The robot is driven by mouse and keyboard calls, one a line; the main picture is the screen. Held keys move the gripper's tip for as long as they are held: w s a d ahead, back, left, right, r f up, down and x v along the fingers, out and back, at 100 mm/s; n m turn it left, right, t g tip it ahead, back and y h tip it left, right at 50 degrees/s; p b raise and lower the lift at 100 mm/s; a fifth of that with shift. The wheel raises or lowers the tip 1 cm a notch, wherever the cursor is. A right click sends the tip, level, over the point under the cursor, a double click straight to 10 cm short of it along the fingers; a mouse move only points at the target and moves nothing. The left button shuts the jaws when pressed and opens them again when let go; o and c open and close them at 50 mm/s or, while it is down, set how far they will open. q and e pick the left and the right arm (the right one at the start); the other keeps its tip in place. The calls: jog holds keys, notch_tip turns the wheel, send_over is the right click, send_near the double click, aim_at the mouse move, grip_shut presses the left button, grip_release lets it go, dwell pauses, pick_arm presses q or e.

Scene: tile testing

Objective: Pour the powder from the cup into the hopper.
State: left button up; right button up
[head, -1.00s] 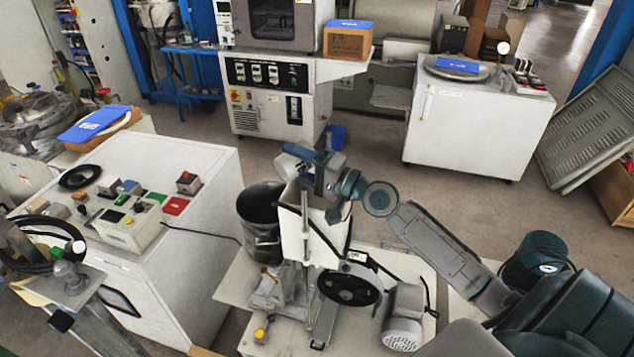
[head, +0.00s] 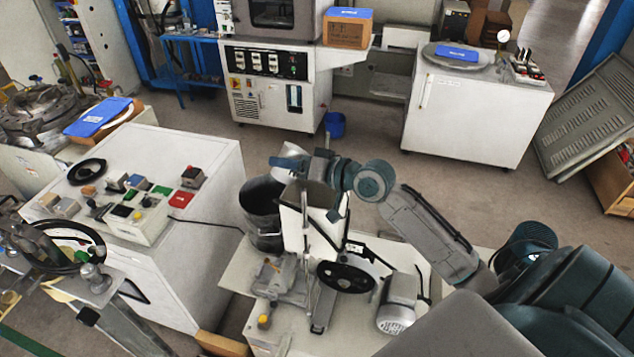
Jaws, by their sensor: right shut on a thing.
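My right gripper (head: 286,163) is above the machine in the middle, with its arm coming in from the right. It is shut on a small light metallic cup (head: 291,150), which looks tilted; the gripper covers part of it. The powder inside cannot be seen. The hopper (head: 296,228) is the white, open-topped box just below the gripper. Its opening is partly hidden by the gripper and wrist. The cup is over or just behind the hopper's back left rim; I cannot tell exactly. My left gripper is not in view.
A dark round pot (head: 262,228) stands close at the hopper's left. A black pulley (head: 346,277) and a grey motor (head: 399,301) sit in front at the right. A white control cabinet (head: 205,165) stands at the left. Open floor lies behind the machine.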

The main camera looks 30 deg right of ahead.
jog(key=a+n+p, duration=0.1)
jog(key=a+r+n+p, duration=0.1)
jog(key=p, duration=0.1)
jog(key=a+r+n+h+p, duration=0.1)
jog(key=shift+s+r+g, duration=0.2)
jog(key=shift+s+g, duration=0.05)
jog(key=shift+g, duration=0.15)
jog(key=shift+s+a+f+n+h, duration=0.1)
jog(key=shift+a+f+n+h, duration=0.2)
jog(key=shift+a+f, duration=0.1)
jog(key=shift+a+f+n+h, duration=0.55)
jog(key=shift+a+n, duration=0.45)
jog(key=shift+n, duration=0.2)
notch_tip(320, 180, up, 7)
jog(key=p, duration=0.7)
send_over(276, 173)
jog(key=a, duration=0.2)
jog(key=shift+s+a+g, duration=0.1)
jog(key=shift+s+g, duration=0.15)
jog(key=shift+g, duration=0.05)
